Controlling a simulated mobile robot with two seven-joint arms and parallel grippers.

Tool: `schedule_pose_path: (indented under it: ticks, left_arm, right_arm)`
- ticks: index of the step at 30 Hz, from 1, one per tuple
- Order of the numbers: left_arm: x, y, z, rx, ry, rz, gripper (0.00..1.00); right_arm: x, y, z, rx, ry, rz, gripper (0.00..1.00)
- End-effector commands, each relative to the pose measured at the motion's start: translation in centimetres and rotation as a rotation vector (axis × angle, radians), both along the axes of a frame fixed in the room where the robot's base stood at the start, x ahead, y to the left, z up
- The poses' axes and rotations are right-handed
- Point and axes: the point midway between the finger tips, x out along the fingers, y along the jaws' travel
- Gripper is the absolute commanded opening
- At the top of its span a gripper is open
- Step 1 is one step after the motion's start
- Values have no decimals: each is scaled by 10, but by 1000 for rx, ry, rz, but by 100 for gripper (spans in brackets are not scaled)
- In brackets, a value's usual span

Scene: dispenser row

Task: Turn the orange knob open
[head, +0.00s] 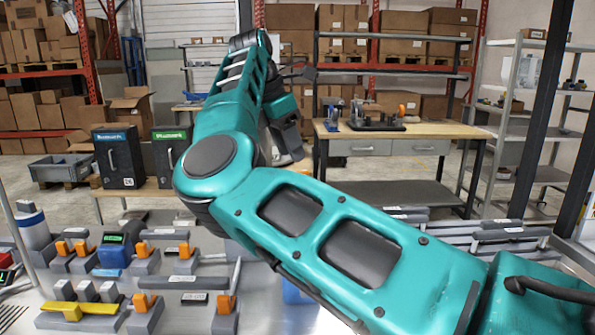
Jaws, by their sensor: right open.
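Several small orange parts sit on grey blocks at the lower left of the head view, among them one orange part (141,249) beside another orange part (183,249) and one nearer the front (225,304). I cannot tell which of them is the orange knob, or whether any is turned. My right arm crosses the picture from the lower right, bends at the left and rises. My left gripper is not in view.
A yellow part (72,310) and a blue unit (113,254) stand among the grey blocks. Behind are two black boxes (118,157) and a wooden workbench (440,131). My right arm hides the middle of the near table.

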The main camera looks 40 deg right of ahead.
Motion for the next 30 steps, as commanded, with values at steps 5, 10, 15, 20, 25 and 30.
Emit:
schedule_pose_path:
  ticks: [5, 10, 15, 20, 25, 30]
  left_arm:
    - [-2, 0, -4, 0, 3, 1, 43]
    - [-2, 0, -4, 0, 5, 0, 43]
    - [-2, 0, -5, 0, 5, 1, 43]
    - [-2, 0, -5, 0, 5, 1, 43]
    - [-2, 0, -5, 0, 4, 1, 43]
    - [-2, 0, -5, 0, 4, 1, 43]
  right_arm:
    - [-3, -13, -31, 0, 1, -1, 42]
    - [-3, -19, -46, 0, 0, -1, 42]
    - [-4, -21, -51, 0, -1, 0, 42]
    - [-4, -21, -51, 0, -1, 0, 42]
    - [-4, -21, -50, 0, -1, 0, 29]
    - [-4, -21, -50, -1, 0, -1, 13]
